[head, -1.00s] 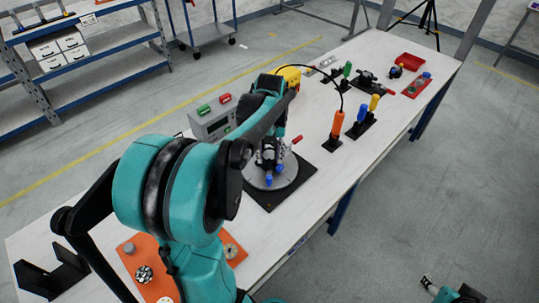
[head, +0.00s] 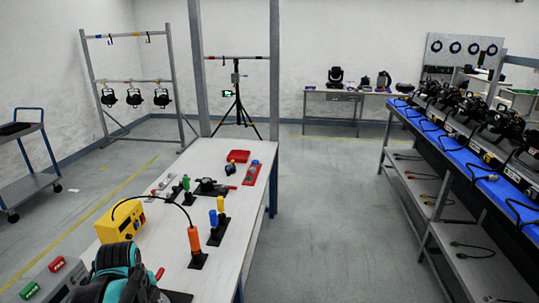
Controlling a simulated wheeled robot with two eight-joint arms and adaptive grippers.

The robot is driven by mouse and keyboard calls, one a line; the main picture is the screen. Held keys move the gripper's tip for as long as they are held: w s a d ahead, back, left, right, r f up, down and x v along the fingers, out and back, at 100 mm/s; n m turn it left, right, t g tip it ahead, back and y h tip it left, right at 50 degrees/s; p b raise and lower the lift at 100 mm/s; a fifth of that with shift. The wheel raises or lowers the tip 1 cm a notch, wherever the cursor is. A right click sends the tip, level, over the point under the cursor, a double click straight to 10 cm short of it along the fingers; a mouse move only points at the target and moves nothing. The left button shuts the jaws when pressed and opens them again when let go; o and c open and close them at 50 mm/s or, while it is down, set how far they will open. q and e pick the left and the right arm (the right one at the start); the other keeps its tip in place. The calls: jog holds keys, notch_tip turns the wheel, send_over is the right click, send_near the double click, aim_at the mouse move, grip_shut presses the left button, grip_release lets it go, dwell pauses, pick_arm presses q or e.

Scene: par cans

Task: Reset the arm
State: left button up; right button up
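A teal and black part of my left arm (head: 118,275) shows at the bottom left of the head view, over the near end of the white workbench (head: 215,158). My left gripper is not visible; it is hidden behind the arm or below the frame. My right arm and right gripper are out of the picture.
A blue-topped shelf (head: 455,152) with several black lamps stands at right. The floor (head: 325,215) between is clear.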

pick_arm(q)
jog(key=s+d+n+t, duration=0.5)
jog(key=d+n, duration=0.7)
jog(key=n, duration=0.7)
jog(key=shift+s+f+n+h, duration=0.3)
jog(key=shift+s+h, duration=0.1)
jog(key=shift+s, duration=0.6)
